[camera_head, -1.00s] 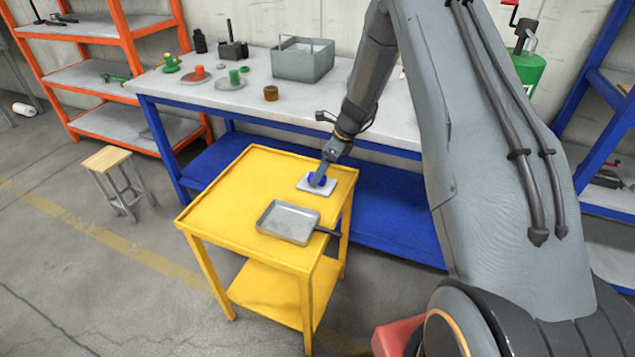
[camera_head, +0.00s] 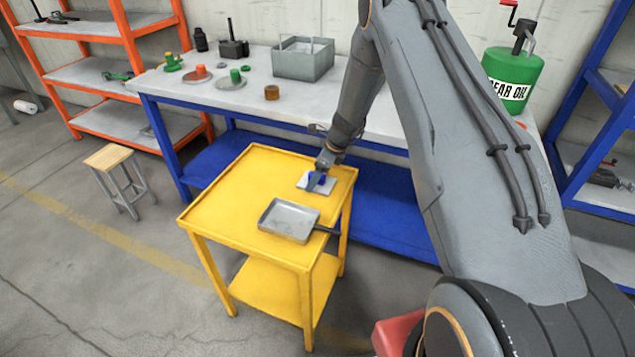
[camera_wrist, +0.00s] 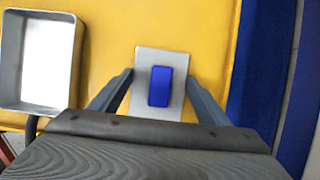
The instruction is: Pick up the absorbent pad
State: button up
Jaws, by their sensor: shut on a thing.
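The absorbent pad (camera_head: 327,187) is a flat, pale grey rectangle with a blue block on its middle. It is at the right rear of the yellow cart top (camera_head: 240,195). My gripper (camera_head: 316,182) points down at it, and its fingers partly hide it in the head view. In the wrist view the pad (camera_wrist: 146,58) lies between the two fingertips of my gripper (camera_wrist: 160,77), one at each side edge. The gripper is shut on the pad. I cannot tell whether the pad is clear of the cart top.
A grey metal tray (camera_head: 289,219) with a dark handle is on the cart, in front of the pad; it also shows in the wrist view (camera_wrist: 40,62). A blue workbench (camera_head: 200,87) with a grey bin (camera_head: 303,62) stands behind. The cart's left half is clear.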

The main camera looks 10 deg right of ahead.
jog(key=shift+r, duration=0.1)
notch_tip(320, 180, up, 10)
jog(key=shift+f+b, duration=0.1)
jog(key=shift+b, duration=1.05)
jog(key=o, duration=0.3)
jog(key=shift+c, duration=0.3)
